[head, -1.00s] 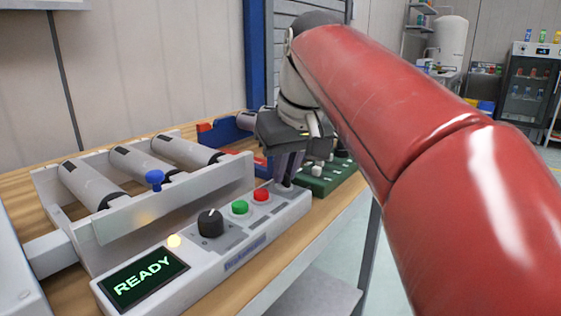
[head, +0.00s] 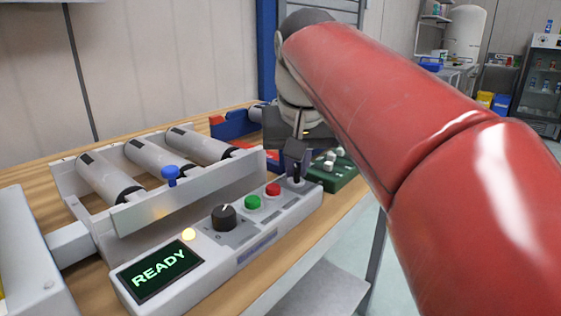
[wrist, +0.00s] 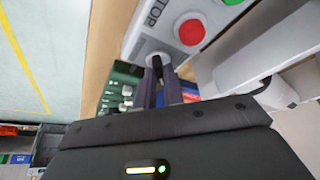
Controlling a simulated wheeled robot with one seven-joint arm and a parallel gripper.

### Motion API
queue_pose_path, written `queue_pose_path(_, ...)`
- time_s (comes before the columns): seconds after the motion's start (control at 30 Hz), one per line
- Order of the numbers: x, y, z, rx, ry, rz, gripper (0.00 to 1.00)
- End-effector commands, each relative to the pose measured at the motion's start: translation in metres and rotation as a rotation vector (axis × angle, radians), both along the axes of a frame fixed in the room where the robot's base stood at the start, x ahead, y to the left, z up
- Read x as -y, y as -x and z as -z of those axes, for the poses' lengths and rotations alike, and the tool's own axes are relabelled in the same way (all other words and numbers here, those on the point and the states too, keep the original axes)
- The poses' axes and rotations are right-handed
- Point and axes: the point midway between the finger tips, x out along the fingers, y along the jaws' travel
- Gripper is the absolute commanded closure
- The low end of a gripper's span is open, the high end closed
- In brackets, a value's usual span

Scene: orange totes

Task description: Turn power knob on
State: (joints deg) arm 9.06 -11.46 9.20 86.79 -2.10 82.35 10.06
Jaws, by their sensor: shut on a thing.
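A white control panel (head: 262,240) lies on the bench. At its far end is a small black knob (wrist: 157,62), beside the red button (wrist: 190,32) in the wrist view. My gripper (wrist: 157,78) has its two dark fingers shut on this small knob. In the head view my gripper (head: 296,165) is at the same far end of the panel, and the fingers partly hide the knob. A larger black dial (head: 224,217) stands nearer, untouched. The screen (head: 160,273) is lit and reads READY.
A green button (head: 252,202) sits between the large dial and the red button. A roller conveyor (head: 150,170) with a blue knob (head: 171,174) runs along the left. A green box (head: 334,172) with pale knobs stands just beyond the panel's far end.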

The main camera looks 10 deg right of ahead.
Motion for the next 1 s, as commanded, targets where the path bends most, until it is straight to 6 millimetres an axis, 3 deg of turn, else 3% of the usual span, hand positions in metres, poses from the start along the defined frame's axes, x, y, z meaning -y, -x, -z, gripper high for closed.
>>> queue_pose_path(0.13, 0.000, 0.000, 0.000, 0.000, 0.000, 0.001, 1.00)
queue_pose_path(0.17, 0.000, 0.000, 0.000, 0.000, 0.000, 0.001, 0.86)
queue_pose_path(0.3, 0.000, 0.000, 0.000, 0.000, 0.000, 0.001, 0.68)
queue_pose_path(0.67, 0.000, 0.002, -0.006, 0.000, -0.001, 0.000, 0.68)
queue_pose_path(1.0, -0.004, 0.022, -0.056, 0.002, -0.001, 0.000, 0.68)
